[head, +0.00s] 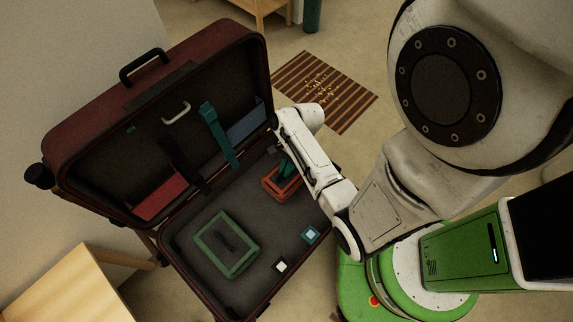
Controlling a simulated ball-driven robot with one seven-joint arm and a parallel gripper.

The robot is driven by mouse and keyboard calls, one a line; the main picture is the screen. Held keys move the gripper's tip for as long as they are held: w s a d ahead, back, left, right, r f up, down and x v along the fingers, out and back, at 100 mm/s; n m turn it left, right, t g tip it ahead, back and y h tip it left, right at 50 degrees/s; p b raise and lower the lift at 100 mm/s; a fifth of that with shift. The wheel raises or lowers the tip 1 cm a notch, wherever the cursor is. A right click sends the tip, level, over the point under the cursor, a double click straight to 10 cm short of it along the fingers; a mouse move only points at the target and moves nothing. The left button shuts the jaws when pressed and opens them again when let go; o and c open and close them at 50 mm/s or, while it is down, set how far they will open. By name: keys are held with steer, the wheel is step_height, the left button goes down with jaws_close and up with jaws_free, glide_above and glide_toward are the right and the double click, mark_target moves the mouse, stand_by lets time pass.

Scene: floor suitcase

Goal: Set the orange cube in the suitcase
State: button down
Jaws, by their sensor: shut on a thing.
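I cannot make out a separate orange cube. My wrist is above the suitcase's right side, near the lid's edge. My gripper's fingers are hidden behind my wrist and forearm, so what they hold does not show.
The base also holds a green frame-like tray (203,238), a small white-topped cube (281,266) and a teal block (310,235). Bare lining shows between them. The lid holds straps and a red item (160,198). A wooden table (85,290) stands at the front left; a striped mat (340,105) lies behind.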

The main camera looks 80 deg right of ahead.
steer(key=d+f, duration=0.2)
steer(key=shift+d+f, duration=0.15)
steer(key=shift+f, duration=0.15)
steer(key=shift+f+b, duration=0.45)
steer(key=shift+f, duration=1.1)
steer(key=c, duration=1.2)
jaws_free()
steer(key=shift+f, duration=0.1)
